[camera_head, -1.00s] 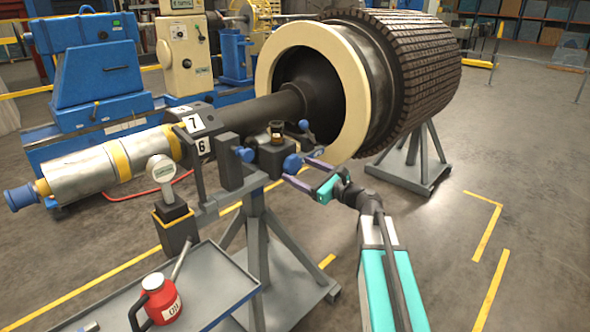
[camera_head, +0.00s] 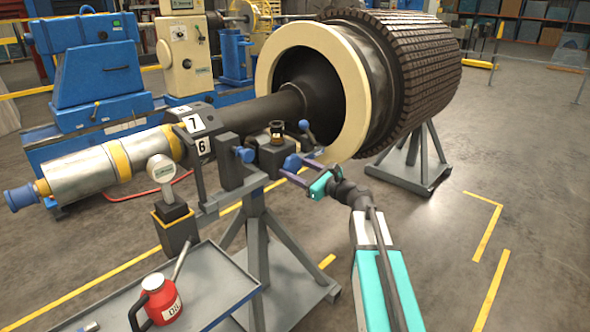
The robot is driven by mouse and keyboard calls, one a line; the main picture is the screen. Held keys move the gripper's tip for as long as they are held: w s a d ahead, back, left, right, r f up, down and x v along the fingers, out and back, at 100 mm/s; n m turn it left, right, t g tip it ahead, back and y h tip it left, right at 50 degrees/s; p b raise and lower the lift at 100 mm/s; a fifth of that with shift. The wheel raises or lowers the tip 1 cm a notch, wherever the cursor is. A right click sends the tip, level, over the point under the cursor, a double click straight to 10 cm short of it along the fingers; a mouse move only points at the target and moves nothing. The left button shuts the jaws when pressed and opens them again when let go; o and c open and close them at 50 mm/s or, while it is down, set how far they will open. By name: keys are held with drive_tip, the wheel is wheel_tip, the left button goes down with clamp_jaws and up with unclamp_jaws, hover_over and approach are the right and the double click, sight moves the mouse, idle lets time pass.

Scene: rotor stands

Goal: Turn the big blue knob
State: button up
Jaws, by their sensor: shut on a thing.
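The big blue knob (camera_head: 292,163) sits on the right side of a dark block (camera_head: 268,158) on top of the grey stand beside the rotor's shaft. My gripper (camera_head: 294,167), with purple fingers and a teal body, reaches in from the right. Its fingers lie on either side of the knob and are shut on it. The finger contact is small in this view and partly hidden by the knob. A smaller blue knob (camera_head: 245,155) is on the left of the block, and a blue ball-ended lever (camera_head: 304,125) stands above the knob.
The rotor (camera_head: 410,75) with its cream ring (camera_head: 345,100) is close behind my gripper. A gauge (camera_head: 161,168), a grey tray (camera_head: 222,290) and a red oil can (camera_head: 160,300) stand at front left. The floor at right is clear.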

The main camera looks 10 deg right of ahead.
drive_tip(key=shift+n+b, duration=0.35)
drive_tip(key=shift+n, duration=0.05)
drive_tip(key=n+b, duration=0.3)
drive_tip(key=n, duration=0.1)
drive_tip(key=shift+d+f, duration=0.1)
drive_tip(key=shift+f, duration=0.05)
drive_tip(key=shift+w+r+n+b, duration=0.1)
drive_tip(key=shift+r+n+b, duration=0.1)
drive_tip(key=shift+n+b, duration=1.7)
drive_tip(key=o, duration=1.1)
drive_tip(key=shift+r, duration=0.1)
drive_tip(key=shift+c, duration=0.2)
drive_tip(key=shift+d, duration=0.15)
drive_tip(key=p+v, duration=0.1)
drive_tip(key=v, duration=1.2)
drive_tip(key=shift+s, duration=0.35)
drive_tip(key=shift+d+p, duration=0.1)
drive_tip(key=shift+p, duration=0.2)
